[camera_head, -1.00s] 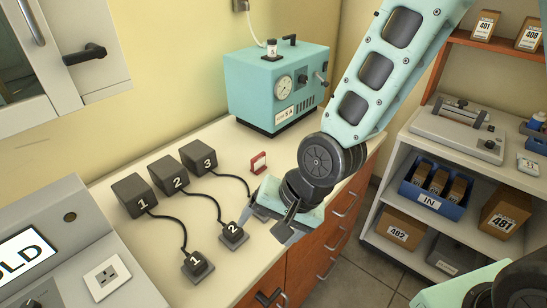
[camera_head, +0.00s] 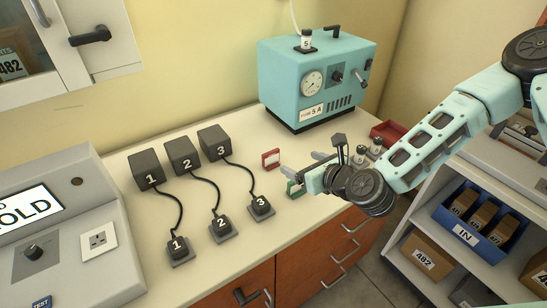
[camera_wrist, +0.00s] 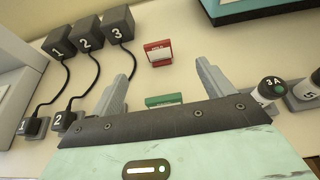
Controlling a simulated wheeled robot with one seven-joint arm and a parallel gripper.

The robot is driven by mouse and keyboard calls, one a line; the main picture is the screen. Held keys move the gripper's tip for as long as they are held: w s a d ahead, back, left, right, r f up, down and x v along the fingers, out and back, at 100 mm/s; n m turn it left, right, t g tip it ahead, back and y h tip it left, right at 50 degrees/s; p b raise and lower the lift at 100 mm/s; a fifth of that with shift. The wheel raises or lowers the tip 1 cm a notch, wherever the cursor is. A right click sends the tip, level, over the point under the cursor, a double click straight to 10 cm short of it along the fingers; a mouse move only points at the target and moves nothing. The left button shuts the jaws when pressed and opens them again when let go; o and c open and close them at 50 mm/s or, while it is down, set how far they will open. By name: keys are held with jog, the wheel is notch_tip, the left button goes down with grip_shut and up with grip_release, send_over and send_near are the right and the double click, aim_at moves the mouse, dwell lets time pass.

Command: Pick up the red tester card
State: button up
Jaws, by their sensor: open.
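The red tester card (camera_head: 271,159) stands upright on the counter, right of the black box numbered 3. In the wrist view the red card (camera_wrist: 158,53) is ahead of and between my fingers, beyond their tips. My gripper (camera_head: 302,168) is open and empty, pointing left above the counter, to the right of the red card. In the wrist view my gripper's (camera_wrist: 166,78) two grey fingers are spread wide. A green card (camera_head: 295,188) stands close to my gripper; in the wrist view the green card (camera_wrist: 164,100) is between the finger bases, partly hidden by the gripper body.
Black boxes (camera_head: 184,154) with cords to numbered plugs (camera_head: 219,227) stand to the left. A teal machine (camera_head: 284,78) stands behind. Small cylinders (camera_head: 361,155) and a red tray (camera_head: 388,130) are to the right. Counter between card and machine is clear.

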jog(key=p, duration=0.2)
send_near(271, 152)
jog(key=x, duration=0.3)
jog(key=shift+w+d, duration=0.25)
jog(key=shift+w, duration=0.15)
jog(key=p+x, duration=0.1)
jog(key=x, duration=0.1)
jog(key=p+x, duration=0.1)
jog(key=x, duration=0.1)
jog(key=shift+s+a+p, duration=0.15)
jog(key=shift+a+p, duration=0.15)
jog(key=shift+a, duration=0.15)
jog(key=shift+w+a+f, duration=0.25)
jog(key=shift+w+f, duration=0.1)
jog(key=shift+w, duration=0.1)
jog(key=c, duration=1.1)
